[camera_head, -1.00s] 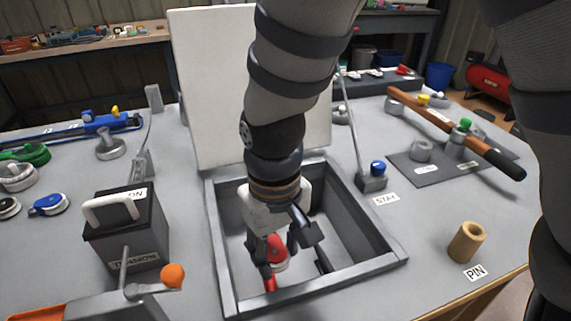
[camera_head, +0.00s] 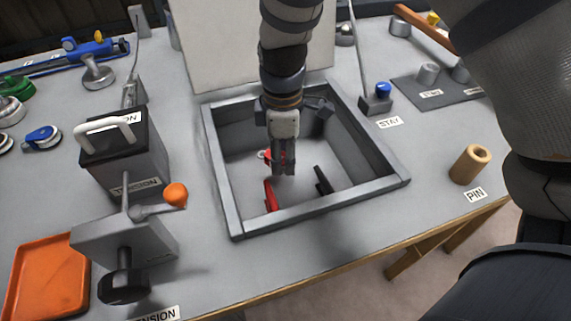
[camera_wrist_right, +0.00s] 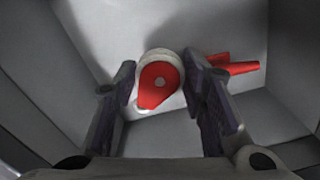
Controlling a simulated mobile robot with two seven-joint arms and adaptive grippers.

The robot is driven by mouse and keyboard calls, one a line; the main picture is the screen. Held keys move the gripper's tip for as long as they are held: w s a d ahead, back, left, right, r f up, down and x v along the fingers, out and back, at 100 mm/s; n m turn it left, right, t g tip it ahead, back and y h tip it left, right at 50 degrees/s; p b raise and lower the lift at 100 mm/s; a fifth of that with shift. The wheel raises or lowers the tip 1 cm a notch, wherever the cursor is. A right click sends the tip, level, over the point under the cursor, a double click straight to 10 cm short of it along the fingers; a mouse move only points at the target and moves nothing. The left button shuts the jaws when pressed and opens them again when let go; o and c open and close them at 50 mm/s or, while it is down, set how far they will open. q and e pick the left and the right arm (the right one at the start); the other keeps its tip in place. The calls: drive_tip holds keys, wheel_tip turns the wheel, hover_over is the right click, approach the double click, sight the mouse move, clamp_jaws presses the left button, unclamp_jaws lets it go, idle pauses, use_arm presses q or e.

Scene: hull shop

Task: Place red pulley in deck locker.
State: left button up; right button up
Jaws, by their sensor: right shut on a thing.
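The red pulley (camera_wrist_right: 157,84), a red plate on a pale round body, sits between the fingers of my right gripper (camera_wrist_right: 160,85) in the wrist view. The right gripper (camera_head: 283,168) is shut on it, inside the open deck locker (camera_head: 222,198), a grey square well sunk in the bench. In the head view only a bit of the red pulley (camera_head: 266,155) shows beside the fingers. The pulley is low in the well; I cannot tell whether it touches the floor. My left gripper is not in view.
A red object (camera_head: 270,195) and a dark one (camera_head: 323,181) are in the locker. The pale raised lid (camera_head: 220,50) stands behind.

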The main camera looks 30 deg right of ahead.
sight(283, 181)
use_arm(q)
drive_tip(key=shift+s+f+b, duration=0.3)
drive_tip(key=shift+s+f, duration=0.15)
use_arm(e)
wheel_tip(283, 181, down, 5)
drive_tip(key=shift+f, duration=0.1)
drive_tip(key=shift+f, duration=0.2)
drive_tip(key=o, duration=0.9)
drive_tip(key=shift+r, duration=0.1)
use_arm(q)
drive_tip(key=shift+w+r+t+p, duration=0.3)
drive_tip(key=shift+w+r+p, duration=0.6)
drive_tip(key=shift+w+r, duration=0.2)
use_arm(e)
wheel_tip(283, 181, up, 12)
drive_tip(key=shift+r, duration=0.1)
